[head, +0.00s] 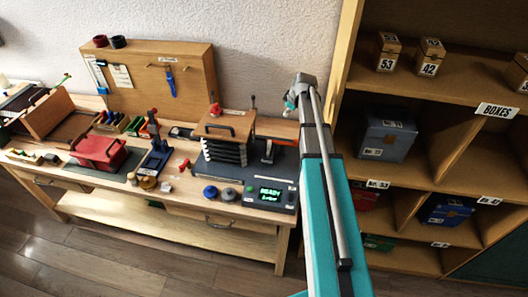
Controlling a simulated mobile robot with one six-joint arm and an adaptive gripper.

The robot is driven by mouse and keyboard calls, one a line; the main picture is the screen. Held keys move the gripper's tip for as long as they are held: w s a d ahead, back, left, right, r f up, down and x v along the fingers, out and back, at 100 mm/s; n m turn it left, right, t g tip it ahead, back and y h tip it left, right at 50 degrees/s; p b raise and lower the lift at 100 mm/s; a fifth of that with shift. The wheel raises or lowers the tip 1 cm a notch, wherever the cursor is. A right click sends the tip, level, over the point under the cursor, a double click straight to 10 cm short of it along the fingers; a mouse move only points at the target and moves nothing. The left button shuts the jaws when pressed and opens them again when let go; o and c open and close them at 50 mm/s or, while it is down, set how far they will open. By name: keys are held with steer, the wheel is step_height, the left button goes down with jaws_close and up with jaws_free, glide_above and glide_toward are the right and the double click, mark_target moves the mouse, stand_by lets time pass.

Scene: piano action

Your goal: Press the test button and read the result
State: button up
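A dark test unit (285,172) sits on the right end of the workbench. Its lit display (270,194) shows green text that reads READY, with a smaller line below that I cannot read. A round blue button or knob (210,192) and a dark round one (229,194) are at its front left, and a small green one (250,189) is beside the display. I cannot tell which is the test button. My gripper (291,103) is raised above the back right of the bench, apart from the unit. Its fingers are too small to read.
A stack of dark plates under a wooden top (226,128) stands on the unit. A blue-based press (156,158), red block (98,152) and small parts lie leftward. A pegboard (145,85) stands behind. Shelving (450,130) with boxes is at the right.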

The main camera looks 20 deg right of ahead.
steer(key=s+a+f+m+g+b, duration=0.1)
steer(key=s+a, duration=0.3)
steer(key=a, duration=0.1)
steer(key=s+a+f+m+b, duration=0.1)
steer(key=s+a+f, duration=0.1)
steer(key=s+a, duration=0.3)
steer(key=s+a+f+m+g+b, duration=0.1)
steer(key=s+a+f+b, duration=0.1)
steer(key=s+a, duration=0.2)
steer(key=shift+s+a+f+m+g, duration=0.1)
steer(key=shift+a+f+m+g, duration=0.1)
steer(key=shift+a, duration=0.25)
steer(key=shift+s+a+f+m+g, duration=0.1)
steer(key=shift+a+m, duration=0.1)
steer(key=shift+a, duration=0.2)
jaws_close()
steer(key=s+a+f+m+g+h+b, duration=0.1)
steer(key=s+a+m, duration=0.3)
steer(key=s+a, duration=0.4)
steer(key=s+f+g+b, duration=0.1)
steer(key=s, duration=0.3)
steer(key=shift+f+b, duration=0.3)
steer(key=shift+f, duration=0.1)
steer(key=shift+w+d, duration=0.1)
steer(key=shift+d, duration=0.05)
